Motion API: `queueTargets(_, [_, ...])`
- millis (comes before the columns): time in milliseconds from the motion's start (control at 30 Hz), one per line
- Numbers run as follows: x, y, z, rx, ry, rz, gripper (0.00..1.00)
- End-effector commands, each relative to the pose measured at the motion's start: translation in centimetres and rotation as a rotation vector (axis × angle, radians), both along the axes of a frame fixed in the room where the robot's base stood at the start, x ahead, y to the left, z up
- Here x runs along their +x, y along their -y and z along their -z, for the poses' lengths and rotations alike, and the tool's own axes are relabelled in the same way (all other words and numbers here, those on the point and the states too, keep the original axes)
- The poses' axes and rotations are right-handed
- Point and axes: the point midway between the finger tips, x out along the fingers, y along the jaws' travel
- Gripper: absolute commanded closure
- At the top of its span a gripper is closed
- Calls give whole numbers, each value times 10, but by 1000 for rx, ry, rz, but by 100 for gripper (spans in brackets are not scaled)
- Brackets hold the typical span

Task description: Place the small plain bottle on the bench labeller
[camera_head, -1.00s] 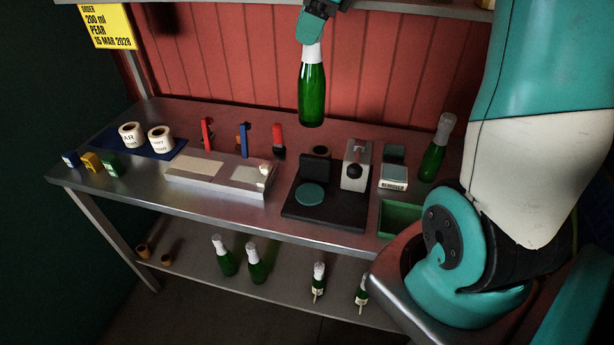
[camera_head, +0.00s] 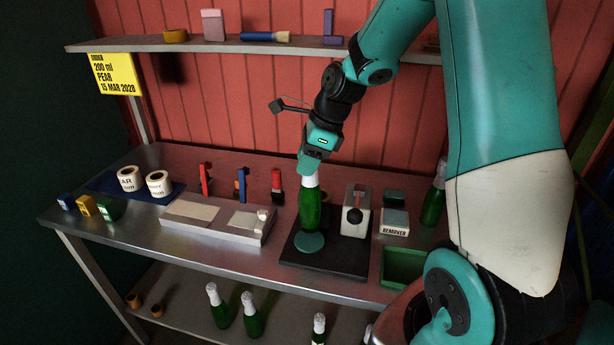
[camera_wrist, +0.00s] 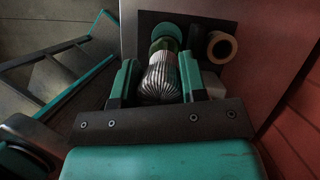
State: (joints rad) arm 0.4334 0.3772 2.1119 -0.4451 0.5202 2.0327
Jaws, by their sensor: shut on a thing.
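My gripper (camera_head: 309,168) is shut on the silver-foiled neck of a small green bottle (camera_head: 310,207). The bottle hangs nearly upright and shows no label. In the wrist view my gripper (camera_wrist: 160,78) grips the pleated foil (camera_wrist: 160,84), and the bottle's body is mostly hidden below it. The bench labeller is a black base (camera_head: 340,262) with a round teal pad (camera_head: 309,242). The bottle's foot appears just above and behind the pad; I cannot tell whether they touch. In the wrist view the pad (camera_wrist: 166,31) shows partly beyond the bottle.
A grey press with a black knob (camera_head: 353,214) stands right of the bottle. A remover box (camera_head: 395,222), green tray (camera_head: 403,265) and another bottle (camera_head: 433,205) are further right. Label rolls (camera_head: 130,179) lie at left. A shelf (camera_head: 250,46) runs above.

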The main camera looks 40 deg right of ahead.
Motion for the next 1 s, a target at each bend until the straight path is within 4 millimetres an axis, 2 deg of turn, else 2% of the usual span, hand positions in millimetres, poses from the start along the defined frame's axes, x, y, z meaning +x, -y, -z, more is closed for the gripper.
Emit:
queueTargets(300, [0, 0, 39, 2, -2, 1, 100])
queueTargets(733, [0, 0, 48, -1, 1, 0, 100])
queueTargets(767, [0, 0, 48, 0, 0, 1, 58])
queueTargets(800, [0, 0, 48, 0, 0, 1, 49])
queueTargets(867, [0, 0, 48, 0, 0, 1, 35])
queueTargets(1000, [0, 0, 47, 0, 0, 1, 35])
